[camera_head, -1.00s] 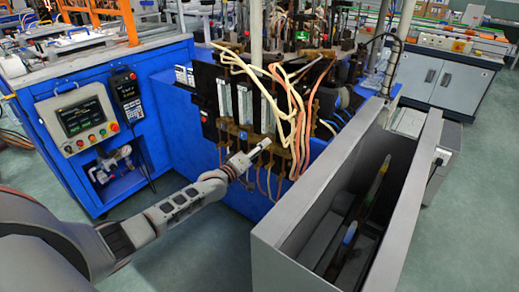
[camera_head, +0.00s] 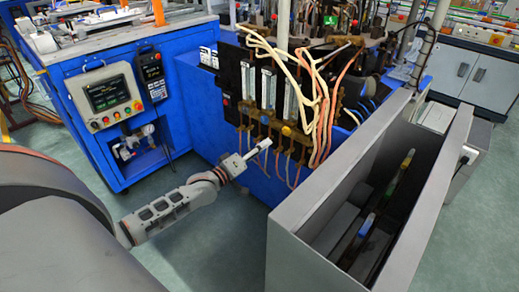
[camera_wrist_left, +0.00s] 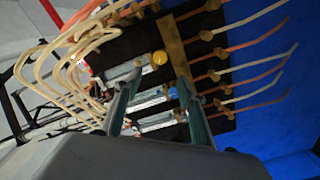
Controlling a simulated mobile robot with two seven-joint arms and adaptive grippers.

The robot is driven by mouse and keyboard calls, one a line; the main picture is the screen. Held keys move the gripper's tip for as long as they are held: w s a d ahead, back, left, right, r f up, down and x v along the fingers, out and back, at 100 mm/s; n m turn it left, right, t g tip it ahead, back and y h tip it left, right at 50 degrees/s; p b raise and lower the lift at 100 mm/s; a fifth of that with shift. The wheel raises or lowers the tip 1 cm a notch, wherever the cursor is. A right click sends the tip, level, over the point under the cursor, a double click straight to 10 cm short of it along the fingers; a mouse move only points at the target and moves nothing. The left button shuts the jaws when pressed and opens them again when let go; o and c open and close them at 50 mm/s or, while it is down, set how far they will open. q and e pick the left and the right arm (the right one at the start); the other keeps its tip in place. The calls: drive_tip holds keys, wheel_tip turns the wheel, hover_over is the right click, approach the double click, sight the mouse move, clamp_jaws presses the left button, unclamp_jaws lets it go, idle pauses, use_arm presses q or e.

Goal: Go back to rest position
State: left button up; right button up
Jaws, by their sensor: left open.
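My left gripper (camera_head: 259,149) reaches in from the left, in front of the black valve panel (camera_head: 232,84) of the blue machine. In the left wrist view its two fingers (camera_wrist_left: 155,100) stand apart with nothing held between them. Behind them in that view are the panel's flow tubes, a yellow knob (camera_wrist_left: 159,58), a blue knob (camera_wrist_left: 173,92) and brass fittings with hoses. The fingers look apart from the panel, though the exact gap is hard to tell. My right gripper is not in view.
A grey open-topped bin (camera_head: 290,225) with rod-like things inside stands at the right. A control box (camera_head: 107,95) and a handheld pendant (camera_head: 151,75) are on the blue cabinet at left. Loose cream and orange hoses (camera_head: 323,105) hang by the panel. Green floor (camera_head: 225,240) is clear below my arm.

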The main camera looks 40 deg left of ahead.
use_arm(q)
drive_tip(key=shift+s, duration=0.15)
idle(0.4)
